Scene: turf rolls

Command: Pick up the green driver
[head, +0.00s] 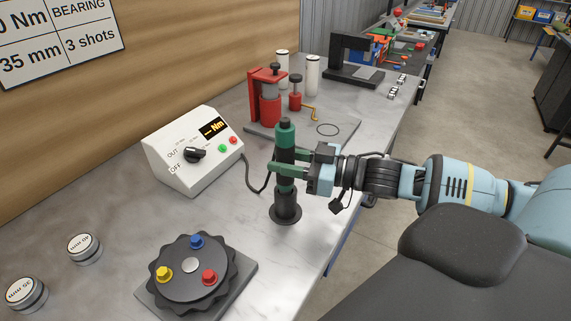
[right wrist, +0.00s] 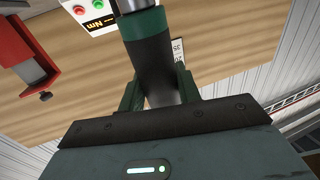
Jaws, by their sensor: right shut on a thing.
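The green driver (head: 286,148) stands upright in the middle of the bench in the head view, black with green bands, above a round black base (head: 285,211). A black cable runs from it towards the white control box. My right gripper (head: 283,168) comes in from the right and is shut on the driver's body, one finger at each side. In the right wrist view the driver (right wrist: 150,50) sits between the fingers. I cannot tell whether the driver is clear of its base. My left gripper is not in view.
The white control box (head: 172,150) stands left of the driver. A dark turntable (head: 191,292) with coloured knobs is in front. A red press (head: 265,100) and white cylinders (head: 312,75) stand behind. The bench's right edge is near my right arm.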

